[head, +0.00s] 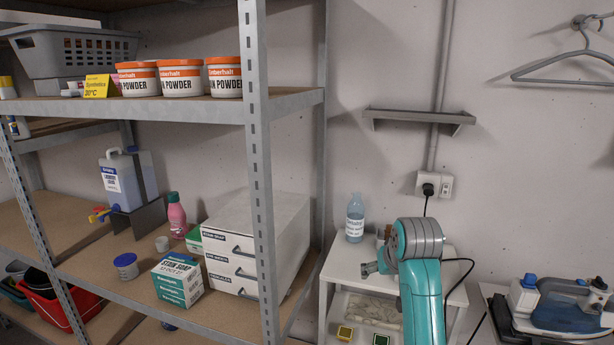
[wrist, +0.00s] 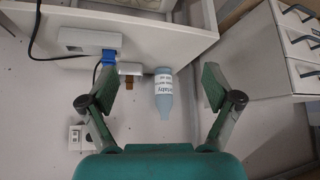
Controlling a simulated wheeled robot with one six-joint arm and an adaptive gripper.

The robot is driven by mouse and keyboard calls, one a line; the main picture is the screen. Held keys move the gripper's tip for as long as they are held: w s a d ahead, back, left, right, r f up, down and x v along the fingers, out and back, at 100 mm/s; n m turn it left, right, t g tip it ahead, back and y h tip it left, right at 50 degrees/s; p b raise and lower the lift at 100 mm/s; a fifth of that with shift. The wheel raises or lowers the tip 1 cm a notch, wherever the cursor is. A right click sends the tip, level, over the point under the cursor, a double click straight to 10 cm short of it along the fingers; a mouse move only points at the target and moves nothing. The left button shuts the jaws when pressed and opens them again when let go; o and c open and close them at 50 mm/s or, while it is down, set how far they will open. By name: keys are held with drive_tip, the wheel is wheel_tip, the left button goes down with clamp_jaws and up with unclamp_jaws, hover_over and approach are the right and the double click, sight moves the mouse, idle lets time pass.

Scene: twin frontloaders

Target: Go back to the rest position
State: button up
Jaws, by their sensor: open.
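My gripper (wrist: 158,70) is open in the wrist view, its two fingers apart with nothing held between them. In the head view my gripper is mostly hidden behind my teal arm, low over the small white table (head: 333,270). A blue bottle (head: 355,217) with a white label stands upright at the table's back left. In the wrist view, which looks upside down, the bottle (wrist: 163,95) shows between the fingers, apart from both.
A metal shelf unit (head: 262,150) with tubs, boxes and bottles fills the left. White drawers (head: 232,266) stand on its middle board. A wall shelf (head: 418,118) and a plugged socket (head: 434,186) are above the table. An iron (head: 560,305) is at right.

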drive_tip(key=s+f+t, duration=0.1)
drive_tip(key=s+f, duration=0.3)
drive_tip(key=f, duration=0.5)
drive_tip(key=s+f+t, duration=0.1)
drive_tip(key=s+f, duration=0.3)
drive_tip(key=f, duration=0.5)
drive_tip(key=s+f+t, duration=0.2)
drive_tip(key=s+f, duration=0.9)
drive_tip(key=s, duration=0.6)
drive_tip(key=s+t, duration=0.1)
drive_tip(key=s, duration=1.7)
drive_tip(key=s+r+t, duration=0.2)
drive_tip(key=s+r, duration=1)
drive_tip(key=s, duration=0.4)
drive_tip(key=shift+s+r+t, duration=0.3)
drive_tip(key=shift+s, duration=0.05)
